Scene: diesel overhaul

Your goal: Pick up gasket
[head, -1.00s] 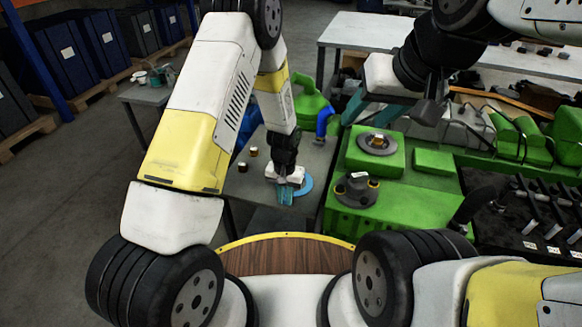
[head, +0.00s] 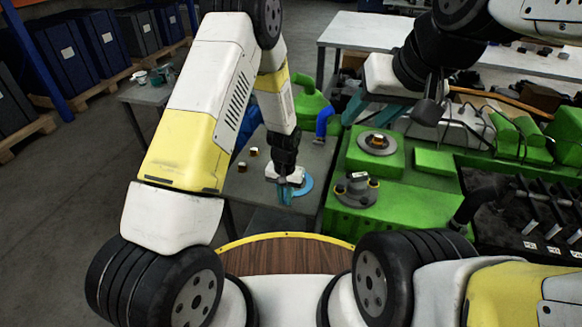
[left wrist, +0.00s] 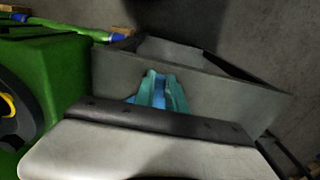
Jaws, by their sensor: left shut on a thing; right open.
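The gasket is a flat blue ring (head: 304,186) at the near right part of the small grey table, partly hidden by my left gripper. My left gripper (head: 285,195) points down at the ring's left side and is shut on it. My right gripper (head: 378,108) is open and empty, raised above the far side of the green engine stand.
Two small brown-and-white parts stand on the grey table (head: 240,186), left of my left gripper. A green can with a blue spout (head: 312,105) stands at its back. The green block (head: 340,210) to the right carries a grey part with yellow caps (head: 357,188) and a round disc (head: 379,143).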

